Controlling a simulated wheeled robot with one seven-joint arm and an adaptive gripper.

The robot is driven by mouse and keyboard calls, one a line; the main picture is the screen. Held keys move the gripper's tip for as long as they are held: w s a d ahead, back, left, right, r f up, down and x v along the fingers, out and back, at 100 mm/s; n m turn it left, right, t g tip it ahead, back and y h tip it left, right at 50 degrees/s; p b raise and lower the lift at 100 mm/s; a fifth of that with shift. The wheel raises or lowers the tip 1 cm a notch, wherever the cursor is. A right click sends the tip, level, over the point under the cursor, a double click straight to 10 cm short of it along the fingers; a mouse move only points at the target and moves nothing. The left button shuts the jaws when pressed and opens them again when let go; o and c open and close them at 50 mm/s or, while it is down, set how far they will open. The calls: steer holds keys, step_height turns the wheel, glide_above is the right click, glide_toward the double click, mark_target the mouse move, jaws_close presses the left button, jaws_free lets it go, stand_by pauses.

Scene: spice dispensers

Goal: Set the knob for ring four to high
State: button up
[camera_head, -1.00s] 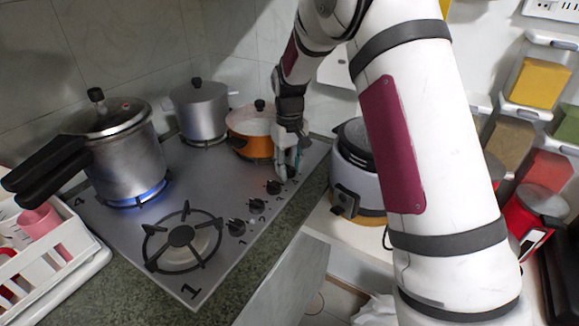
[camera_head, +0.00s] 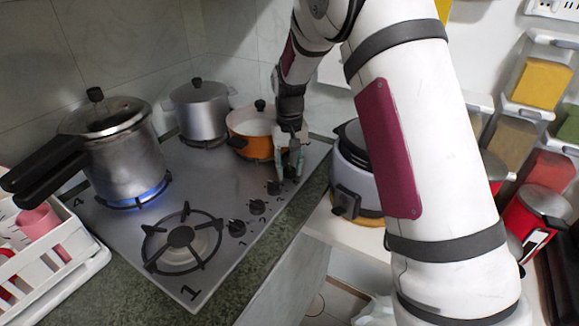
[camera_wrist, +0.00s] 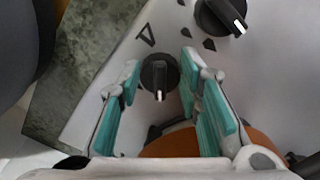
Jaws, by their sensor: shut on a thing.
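The knob for ring four (camera_wrist: 158,76) is a small black round knob with a white pointer mark, next to a printed 4 in the wrist view. The mark points toward the bottom of that view. My gripper (camera_wrist: 158,74) has its teal-padded fingers on both sides of this knob and is shut on it. In the head view my gripper (camera_head: 289,163) is over the far end of the knob row and mostly hides this knob. Ring four, marked 4 at the hob's left, burns with a blue flame (camera_head: 140,200) under a pressure cooker (camera_head: 125,160).
Other knobs (camera_head: 256,207) line the hob's right edge; the adjacent one (camera_wrist: 220,15) is close in the wrist view. An orange pot (camera_head: 245,144) is just behind my gripper, with a grey pot (camera_head: 200,110) farther back. A rice cooker (camera_head: 358,180) stands right of the counter.

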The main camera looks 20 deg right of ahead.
mark_target(290, 167)
steer(key=o, duration=1.1)
step_height(290, 167, up, 12)
steer(key=shift+r, duration=0.1)
